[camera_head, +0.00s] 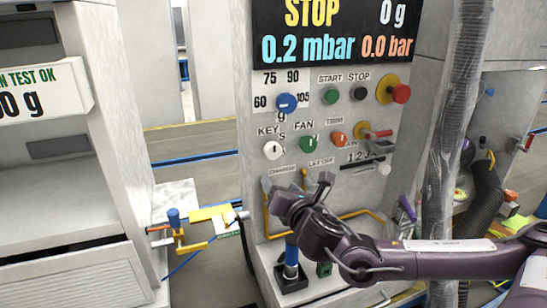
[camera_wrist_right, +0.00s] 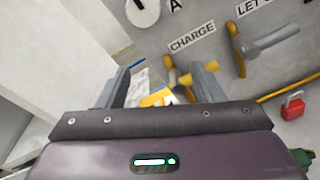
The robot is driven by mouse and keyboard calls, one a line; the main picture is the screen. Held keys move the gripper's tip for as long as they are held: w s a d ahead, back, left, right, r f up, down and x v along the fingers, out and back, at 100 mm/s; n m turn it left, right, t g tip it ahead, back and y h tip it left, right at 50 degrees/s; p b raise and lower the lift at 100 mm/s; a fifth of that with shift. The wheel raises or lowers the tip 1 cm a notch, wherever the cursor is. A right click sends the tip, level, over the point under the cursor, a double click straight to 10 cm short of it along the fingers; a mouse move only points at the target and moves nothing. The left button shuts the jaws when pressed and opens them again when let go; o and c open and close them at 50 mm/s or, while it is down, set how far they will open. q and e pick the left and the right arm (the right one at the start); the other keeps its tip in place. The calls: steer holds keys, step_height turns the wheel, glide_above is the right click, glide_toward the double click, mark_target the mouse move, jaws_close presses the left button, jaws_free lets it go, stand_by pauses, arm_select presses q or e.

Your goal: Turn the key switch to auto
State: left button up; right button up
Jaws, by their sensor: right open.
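The key switch (camera_head: 272,150) is a round white knob with a dark mark, beside the KEY label on the grey panel. In the right wrist view the white knob (camera_wrist_right: 142,12) is cut by the top edge, with a letter A beside it. My right gripper (camera_head: 297,184) is open, below the key switch and near the CHARGE label. In its wrist view the two fingers (camera_wrist_right: 163,82) are spread, and the knob lies beyond them, apart. The exact setting of the switch is too small to tell. My left gripper is not in view.
A green FAN knob (camera_head: 308,143) is right of the key switch and a blue selector (camera_head: 286,103) is above. A yellow and grey lever (camera_wrist_right: 183,78) is close to my right finger. A red padlock (camera_wrist_right: 293,106) and a yellow pipe are at the right.

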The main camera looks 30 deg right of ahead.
mark_target(274, 154)
steer(key=w+d+r+n, duration=0.1)
steer(key=w, duration=0.1)
steer(key=w+d+r+n+t+p, duration=0.1)
steer(key=w+r, duration=0.1)
steer(key=w+d+r+n, duration=0.1)
steer(key=w, duration=0.2)
steer(key=shift+r, duration=0.3)
steer(key=shift+w+d+f+t+p, duration=0.15)
steer(key=shift+w+t+p, duration=0.2)
steer(key=shift+w, duration=0.35)
steer(key=shift+c, duration=0.3)
steer(key=c, duration=0.9)
